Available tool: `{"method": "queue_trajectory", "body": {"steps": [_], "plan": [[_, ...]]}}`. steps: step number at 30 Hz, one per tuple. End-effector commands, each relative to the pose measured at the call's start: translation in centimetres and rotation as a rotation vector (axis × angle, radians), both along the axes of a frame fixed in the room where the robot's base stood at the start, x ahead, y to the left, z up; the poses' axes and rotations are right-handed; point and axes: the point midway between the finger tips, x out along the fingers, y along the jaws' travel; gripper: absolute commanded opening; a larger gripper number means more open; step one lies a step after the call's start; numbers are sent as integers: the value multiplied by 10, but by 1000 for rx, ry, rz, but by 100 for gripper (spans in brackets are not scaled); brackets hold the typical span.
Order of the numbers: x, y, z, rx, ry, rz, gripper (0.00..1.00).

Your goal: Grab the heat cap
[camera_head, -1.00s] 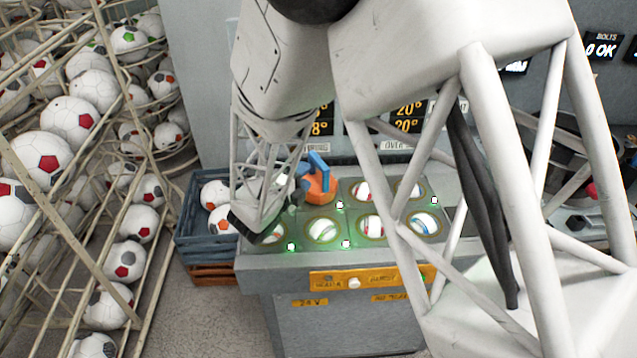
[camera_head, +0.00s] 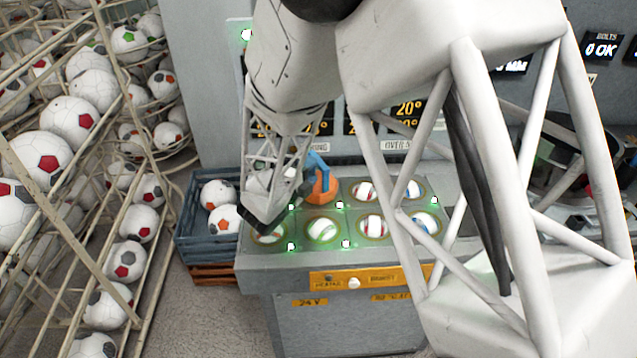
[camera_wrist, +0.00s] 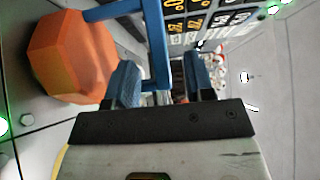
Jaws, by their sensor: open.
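The heat cap is an orange, many-sided block (camera_head: 324,190) with a blue handle (camera_head: 318,162). It sits on the back row of the press top, partly hidden by my gripper. In the wrist view the orange block (camera_wrist: 70,55) is at the upper left, and its blue handle (camera_wrist: 153,32) reaches across to the right and bends down. My gripper (camera_wrist: 160,70) is open, with a bar of the handle between its two blue fingers, not clamped. In the head view my gripper (camera_head: 306,187) is just left of the cap, its fingertips hard to make out.
Several round sockets holding striped balls (camera_head: 323,230) fill the press top, with small green lights between them. A blue crate (camera_head: 207,246) with soccer balls stands to the left. A wire rack (camera_head: 150,255) of balls fills the far left. Display panels stand behind.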

Motion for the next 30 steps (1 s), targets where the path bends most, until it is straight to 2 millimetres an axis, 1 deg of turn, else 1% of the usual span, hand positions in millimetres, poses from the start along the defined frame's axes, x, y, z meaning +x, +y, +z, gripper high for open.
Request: {"method": "queue_trajectory", "body": {"steps": [9,15,30], "plan": [[25,-18,-1,1,1,-2,49],[37,-27,-1,0,0,-2,49],[38,-28,-1,0,0,0,49]]}}
